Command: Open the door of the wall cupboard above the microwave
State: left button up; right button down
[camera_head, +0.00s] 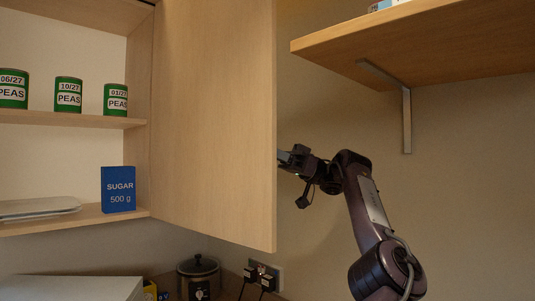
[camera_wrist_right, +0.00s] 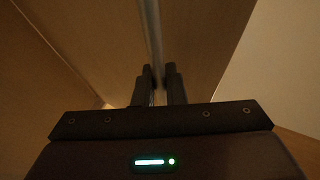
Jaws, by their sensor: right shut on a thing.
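The wall cupboard's door (camera_head: 212,120) stands swung well open, with its inner face towards the head camera. The open cupboard (camera_head: 60,118) shows to its left. My right gripper (camera_head: 284,157) is at the door's right edge, and its fingertips are partly hidden behind the door. In the right wrist view, the gripper (camera_wrist_right: 158,74) is shut on a grey bar handle (camera_wrist_right: 152,30) on the door's outer face. A white flat-topped box, probably the microwave (camera_head: 70,288), shows at the lower left below the cupboard. My left gripper is not in view.
Several green pea cans (camera_head: 69,92) stand on the upper shelf. A blue sugar box (camera_head: 118,190) and pale plates (camera_head: 38,208) are on the lower one. A wooden shelf (camera_head: 430,45) with a metal bracket (camera_head: 407,120) is above my right arm. A slow cooker (camera_head: 198,278) and sockets (camera_head: 263,274) are below.

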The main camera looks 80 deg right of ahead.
jog(key=c, duration=1.8)
grip_release()
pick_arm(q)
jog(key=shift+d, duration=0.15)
pick_arm(e)
jog(key=shift+d, duration=0.1)
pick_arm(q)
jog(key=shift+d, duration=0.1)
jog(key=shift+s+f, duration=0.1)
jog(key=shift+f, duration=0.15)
pick_arm(e)
jog(key=v, duration=0.7)
jog(key=shift+s+d+f, duration=0.2)
jog(key=shift+s+d, duration=0.05)
